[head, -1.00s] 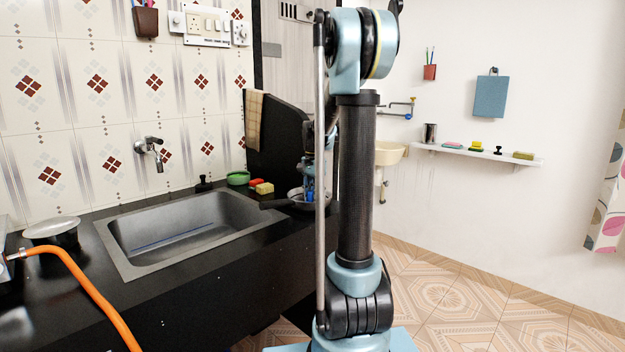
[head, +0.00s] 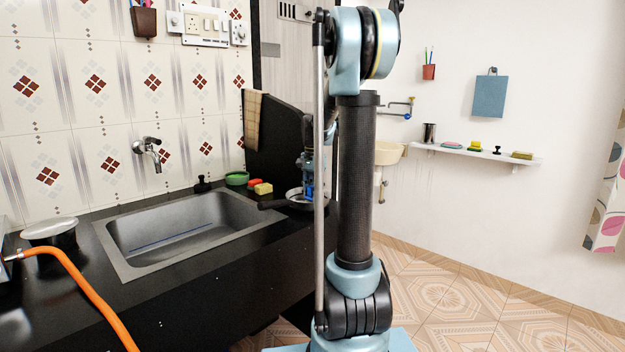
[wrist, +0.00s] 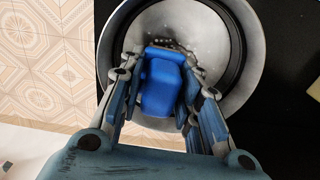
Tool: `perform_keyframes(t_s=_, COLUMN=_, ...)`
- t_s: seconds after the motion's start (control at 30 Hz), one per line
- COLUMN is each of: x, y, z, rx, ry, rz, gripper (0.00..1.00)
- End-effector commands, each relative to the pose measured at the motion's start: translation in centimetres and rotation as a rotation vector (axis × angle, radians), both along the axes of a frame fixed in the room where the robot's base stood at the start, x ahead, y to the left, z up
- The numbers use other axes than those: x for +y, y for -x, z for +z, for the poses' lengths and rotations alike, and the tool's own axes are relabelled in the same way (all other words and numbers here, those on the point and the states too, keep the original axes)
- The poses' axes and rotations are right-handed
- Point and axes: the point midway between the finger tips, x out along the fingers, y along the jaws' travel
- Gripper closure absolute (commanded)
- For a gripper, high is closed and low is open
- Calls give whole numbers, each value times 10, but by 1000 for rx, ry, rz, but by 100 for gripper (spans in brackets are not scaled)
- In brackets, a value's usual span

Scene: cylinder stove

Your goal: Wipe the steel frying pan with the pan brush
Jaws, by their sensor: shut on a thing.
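The steel frying pan (head: 293,201) sits on the black counter to the right of the sink, its dark handle pointing left. In the wrist view the pan (wrist: 217,32) lies below my gripper, round with a dark ring inside its pale rim. My gripper (wrist: 160,85) is shut on the blue pan brush (wrist: 162,88), with a finger on each side. The brush's bristles (wrist: 168,44) show at its far end over the pan's inside; whether they touch the surface I cannot tell. In the head view my gripper (head: 308,180) is small and partly hidden behind my arm.
A sink (head: 185,232) is left of the pan. A dark upright panel (head: 280,140) rises behind the pan. An orange hose (head: 85,288) lies at left.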

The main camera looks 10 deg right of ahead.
Motion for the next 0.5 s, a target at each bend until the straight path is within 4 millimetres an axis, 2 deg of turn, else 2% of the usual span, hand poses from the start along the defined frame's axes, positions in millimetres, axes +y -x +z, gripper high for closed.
perform_keyframes(t_s=0.03, x=4, y=2, z=13, rx=1, ry=-1, rz=6, gripper=100)
perform_keyframes(t_s=0.5, x=9, y=1, z=53, rx=1, ry=-1, rz=12, gripper=100)
